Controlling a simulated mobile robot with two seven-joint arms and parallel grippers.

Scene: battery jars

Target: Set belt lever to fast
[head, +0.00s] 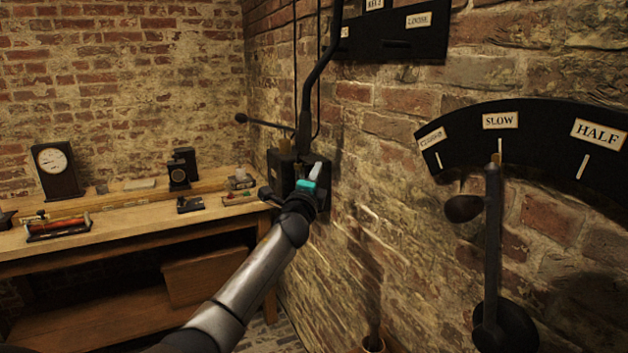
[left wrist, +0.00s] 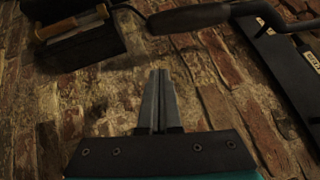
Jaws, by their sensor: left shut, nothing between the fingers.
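A black plate (head: 390,38) high on the brick wall carries a label reading LOOSE and a partly cut-off label that seems to read BELT. A curved black rod (head: 308,95) hangs left of it, its top cut off. My left gripper (head: 315,171) is in front of a dark box low on the wall, near the rod's lower end. In the left wrist view its fingers (left wrist: 158,98) are shut and empty, pointing at bare brick. A dark handle (left wrist: 190,18) on a bent rod lies beyond the fingertips, apart from them. I cannot tell surely which lever it belongs to. My right gripper is out of view.
At right, another lever (head: 493,240) points to SLOW on a black arc plate (head: 545,125), also marked HALF. A wooden bench (head: 130,225) with several small instruments stands at left. A thin rod with a knob (head: 241,118) sticks out beside the box (head: 283,168).

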